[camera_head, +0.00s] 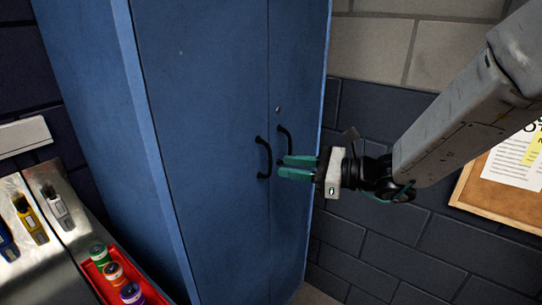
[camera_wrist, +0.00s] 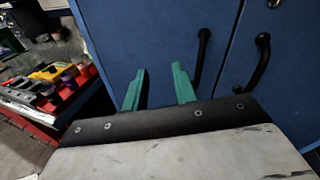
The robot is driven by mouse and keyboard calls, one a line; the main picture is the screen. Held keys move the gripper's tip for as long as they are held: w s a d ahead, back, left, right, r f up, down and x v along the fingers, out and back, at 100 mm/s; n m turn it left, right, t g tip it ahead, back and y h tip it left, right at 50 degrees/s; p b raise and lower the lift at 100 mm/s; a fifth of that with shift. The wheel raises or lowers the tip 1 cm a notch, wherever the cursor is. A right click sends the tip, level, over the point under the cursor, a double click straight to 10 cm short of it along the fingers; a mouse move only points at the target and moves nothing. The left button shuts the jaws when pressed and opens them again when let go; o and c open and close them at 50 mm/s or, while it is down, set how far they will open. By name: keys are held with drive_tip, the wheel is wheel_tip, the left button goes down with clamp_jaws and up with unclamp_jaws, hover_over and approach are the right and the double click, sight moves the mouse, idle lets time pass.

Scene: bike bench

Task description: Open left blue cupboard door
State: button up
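The blue cupboard stands tall in the middle of the head view, with a left door (camera_head: 210,120) and a narrower-looking right door (camera_head: 300,80), both shut. The left door has a black curved handle (camera_head: 265,158), also in the wrist view (camera_wrist: 201,58). The right door has a similar handle (camera_head: 286,140), also in the wrist view (camera_wrist: 260,62). My gripper (camera_head: 285,167) has green fingers, which are apart and empty in the wrist view (camera_wrist: 157,88). It is in front of the doors near the handles. In the wrist view the left handle lies just right of both fingers, outside them.
A metal bench (camera_head: 40,262) with a red tray (camera_head: 97,272) of coloured bottles stands left of the cupboard. A dark brick wall (camera_head: 370,240) and a cork notice board (camera_head: 490,196) are at the right. A round lock (camera_head: 278,109) sits above the handles.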

sight(270, 154)
drive_tip(key=w+a+m+t, duration=0.1)
drive_tip(key=w, duration=0.2)
drive_tip(key=w+a+f+m+t, duration=0.1)
drive_tip(key=w+a+m, duration=0.1)
drive_tip(key=w, duration=0.1)
drive_tip(key=w+a+f+m+t, duration=0.1)
drive_tip(key=w+a, duration=0.1)
drive_tip(key=w, duration=0.1)
drive_tip(key=shift+f+h, duration=0.1)
drive_tip(key=shift+h, duration=0.3)
drive_tip(key=shift+m, duration=0.3)
clamp_jaws()
